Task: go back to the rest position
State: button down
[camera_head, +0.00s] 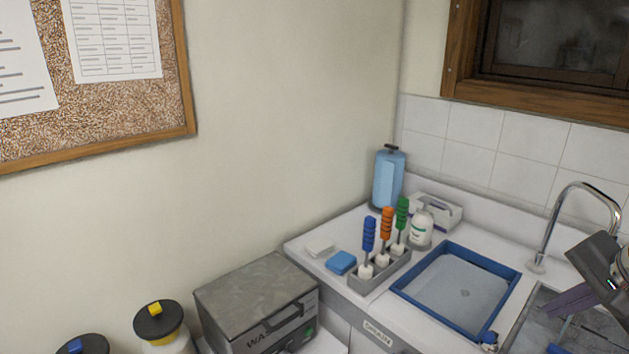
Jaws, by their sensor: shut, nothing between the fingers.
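My gripper (556,306) shows at the right edge, with its dark body and purple-grey fingers over the sink (588,326). Its fingers look shut, with nothing seen between them. It is to the right of the blue-rimmed tray (419,303) and below the tap. The rest of my arm is mostly cut off by the right edge.
The tap (552,220) rises close behind my gripper. A grey rack (366,286) holds blue, orange and green-handled tools beside a white bottle (421,229) and blue canister (388,180). A grey metal box (255,295) and lidded jars (160,325) stand lower left.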

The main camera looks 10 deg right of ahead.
jog(key=w+a+f+n+g, duration=0.1)
jog(key=a+f+n+g, duration=0.15)
jog(key=a+f, duration=0.35)
jog(key=s+a+f+n+t, duration=0.1)
jog(key=a+n+t, duration=0.1)
jog(key=a+n, duration=1.1)
jog(key=a, duration=1.2)
jog(key=shift+s+f+y, duration=0.25)
jog(key=shift+s+y, duration=0.05)
jog(key=shift+s, duration=0.1)
